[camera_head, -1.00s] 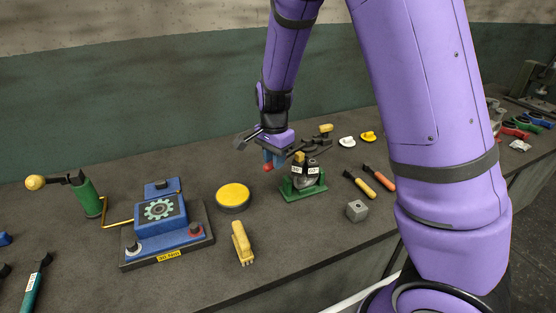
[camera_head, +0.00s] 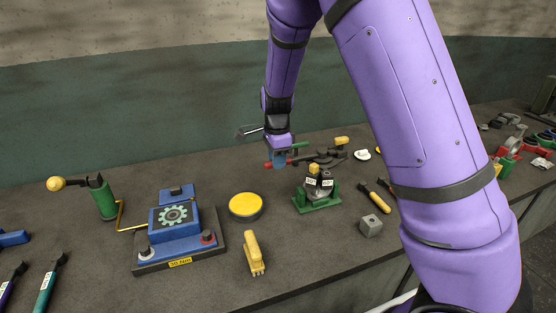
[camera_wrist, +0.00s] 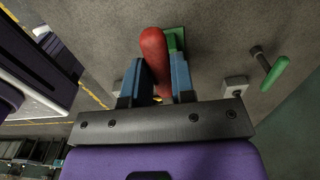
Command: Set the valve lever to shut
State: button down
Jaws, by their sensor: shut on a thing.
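The valve casting (camera_head: 318,188) stands on a green base on the bench, in the head view. Two small white labels and a yellow part show at its top; the labels are too small to read. My gripper (camera_head: 279,160) is up and to the left of the casting, with its blue fingers shut on a red handle (camera_head: 267,165). In the wrist view the red handle (camera_wrist: 154,48) sits between the two fingers of my gripper (camera_wrist: 156,80). Its joint with the valve is hidden, so I cannot tell the lever's exact angle.
A dark linkage with a yellow end (camera_head: 342,140) lies close to the right of my gripper.

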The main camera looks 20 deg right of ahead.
jog(key=shift+w+r, duration=0.1)
jog(key=shift+w, duration=0.05)
jog(key=c, duration=1)
grip_release()
jog(key=shift+o, duration=0.2)
notch_tip(320, 180, up, 11)
